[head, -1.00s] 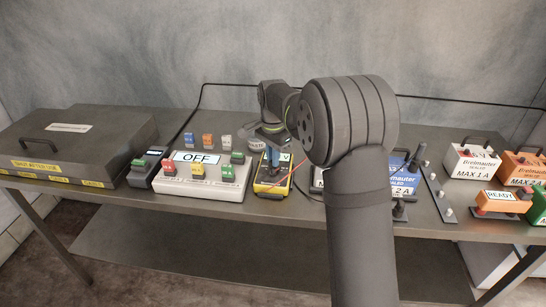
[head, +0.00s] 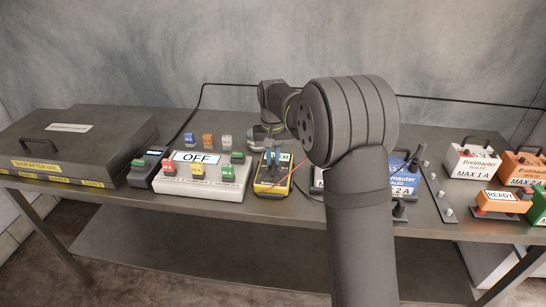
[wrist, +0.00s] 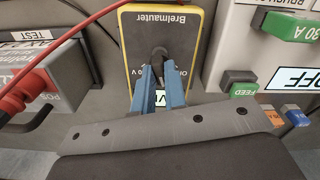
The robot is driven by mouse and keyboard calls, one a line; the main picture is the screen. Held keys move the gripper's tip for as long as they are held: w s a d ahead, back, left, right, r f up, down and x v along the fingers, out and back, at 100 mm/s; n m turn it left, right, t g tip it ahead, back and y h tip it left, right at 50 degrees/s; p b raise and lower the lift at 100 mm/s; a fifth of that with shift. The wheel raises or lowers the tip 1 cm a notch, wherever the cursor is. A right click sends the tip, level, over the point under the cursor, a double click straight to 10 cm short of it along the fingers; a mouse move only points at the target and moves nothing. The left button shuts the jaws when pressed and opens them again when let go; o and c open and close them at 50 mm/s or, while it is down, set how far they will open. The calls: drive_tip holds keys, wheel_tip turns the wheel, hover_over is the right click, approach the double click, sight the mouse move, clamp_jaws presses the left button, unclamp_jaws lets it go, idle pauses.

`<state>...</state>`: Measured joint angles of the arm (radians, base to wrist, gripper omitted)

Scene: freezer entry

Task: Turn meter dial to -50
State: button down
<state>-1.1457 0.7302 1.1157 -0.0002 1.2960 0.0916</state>
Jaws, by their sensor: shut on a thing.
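The yellow-edged meter (head: 268,188) stands on the bench between the OFF panel and the blue-labelled box. In the wrist view the meter (wrist: 188,15) fills the top middle, with its "Breimauter" label upside down. The black dial (wrist: 160,52) is on its dark face.
The OFF panel (head: 240,187) with coloured switches stands left of the meter. A red lead (wrist: 88,20) runs from the meter's side to a plug (wrist: 22,88). Boxes, including a MAX 1 A box (head: 470,162), crowd the bench's right. A dark case (head: 75,150) lies left.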

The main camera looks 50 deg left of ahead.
sight(273, 160)
drive_tip(key=n, duration=0.6)
drive_tip(key=shift+n, duration=0.3)
idle(0.4)
drive_tip(key=c, duration=1.5)
unclamp_jaws()
drive_tip(key=shift+o, duration=0.2)
drive_tip(key=shift+r, duration=0.1)
wheel_tip(273, 160, up, 17)
drive_tip(key=shift+r, duration=0.15)
